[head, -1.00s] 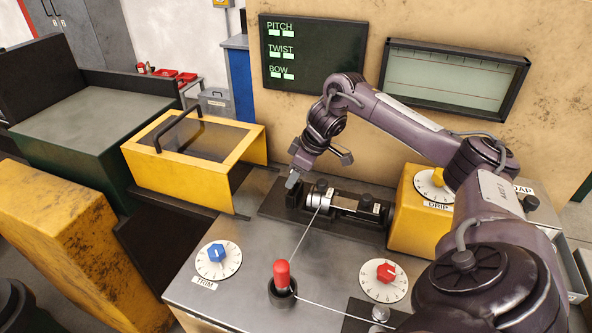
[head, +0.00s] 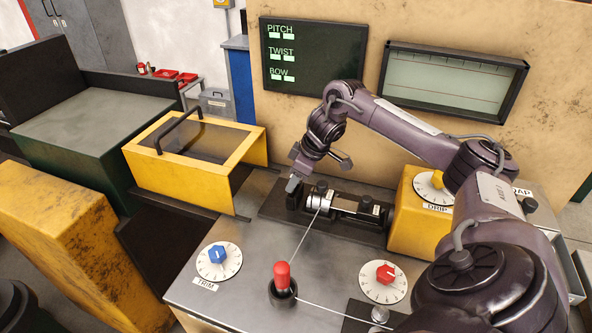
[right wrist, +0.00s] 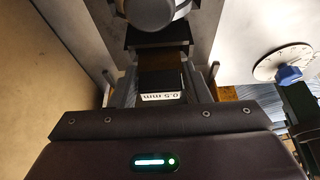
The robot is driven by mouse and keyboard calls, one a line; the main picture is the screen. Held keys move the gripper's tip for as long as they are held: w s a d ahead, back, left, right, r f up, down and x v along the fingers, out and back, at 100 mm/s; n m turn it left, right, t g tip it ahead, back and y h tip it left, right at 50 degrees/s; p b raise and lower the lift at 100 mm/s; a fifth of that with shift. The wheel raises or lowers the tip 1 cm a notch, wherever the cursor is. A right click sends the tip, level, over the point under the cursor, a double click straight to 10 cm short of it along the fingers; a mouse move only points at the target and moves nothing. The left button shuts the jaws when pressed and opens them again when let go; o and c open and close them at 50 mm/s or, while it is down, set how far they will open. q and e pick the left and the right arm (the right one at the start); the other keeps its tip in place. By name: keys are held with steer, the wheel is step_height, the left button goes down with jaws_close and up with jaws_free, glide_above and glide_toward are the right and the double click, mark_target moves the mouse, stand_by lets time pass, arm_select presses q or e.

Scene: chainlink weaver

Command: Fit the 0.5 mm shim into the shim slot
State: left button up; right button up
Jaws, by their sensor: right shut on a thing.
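My right gripper (head: 292,184) is at the left end of the dark fixture (head: 350,233) at the back of the grey bench. In the right wrist view it is shut on the 0.5 mm shim (right wrist: 162,84), a dark piece with a white "0.5 mm" label, between its two fingers. The shim's far end lies close to dark parts of the fixture (right wrist: 160,38). The shim slot itself cannot be made out, and I cannot tell whether the shim's tip is in it. In the head view the shim is too small to make out. My left gripper is not in view.
A wire runs from the fixture's roller (head: 320,190) to the red-topped post (head: 282,276). The blue TRIM knob (head: 218,254), red knob (head: 385,273) and yellow DRIP box (head: 415,225) stand around. A yellow-framed box (head: 190,175) is left. A screen (head: 313,54) shows PITCH, TWIST and BOW.

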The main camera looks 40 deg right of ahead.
stand_by(0.3)
steer(key=o, duration=1)
steer(key=shift+o, duration=0.2)
step_height(320, 180, up, 8)
steer(key=p, duration=0.8)
steer(key=shift+f, duration=0.1)
